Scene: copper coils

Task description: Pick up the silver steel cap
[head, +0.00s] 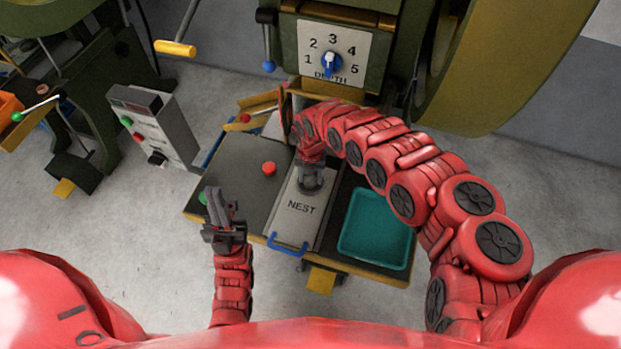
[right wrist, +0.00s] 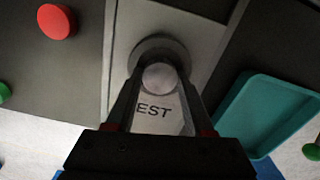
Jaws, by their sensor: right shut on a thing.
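The silver steel cap (right wrist: 160,77) shows as a round, pale grey top between my right gripper's two fingers in the right wrist view. My right gripper (right wrist: 158,80) is shut on it. Cap and fingers are over the dark round ring (right wrist: 150,47) of the plate marked NEST (head: 301,206). I cannot tell whether the cap sits in the ring or just above it. In the head view my right gripper (head: 311,178) points down at the ring and hides the cap. My left gripper (head: 224,205) is raised left of the table, away from the cap; its finger gap is unclear.
A teal tray (head: 376,262) lies right of the plate. A red button (head: 268,169) is to its left, and a blue handle (head: 288,246) is at its front. The green machine with a depth dial (head: 331,63) stands behind. A grey control box (head: 153,128) is at left.

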